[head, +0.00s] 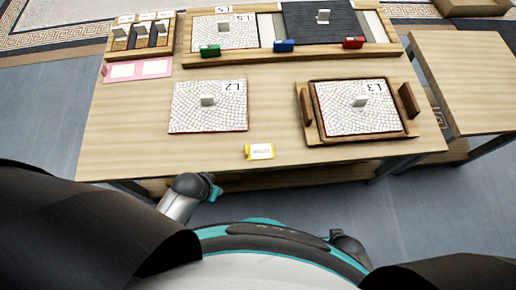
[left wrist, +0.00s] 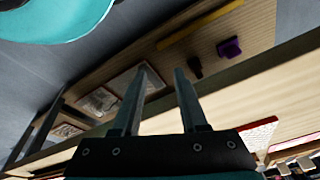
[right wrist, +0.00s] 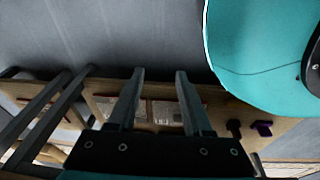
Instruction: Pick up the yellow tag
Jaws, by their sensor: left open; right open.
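The yellow tag (head: 259,152) lies flat near the front edge of the wooden table (head: 150,164), with a white label on its face. It sits in front of the gap between the L2 panel (head: 190,124) and the tray holding the L3 panel (head: 374,122). My left gripper (left wrist: 163,76) is open and empty in the left wrist view. My right gripper (right wrist: 160,76) is open and empty in the right wrist view. Neither gripper's fingers can be made out in the head view. The tag cannot be made out in either wrist view.
At the back stand a long wooden frame (head: 187,35) with panels, green (head: 210,51), blue (head: 284,46) and red (head: 353,42) clips, a small box (head: 111,50) and a pink strip (head: 152,68). A side table (head: 465,85) adjoins on the right. The table around the tag is clear.

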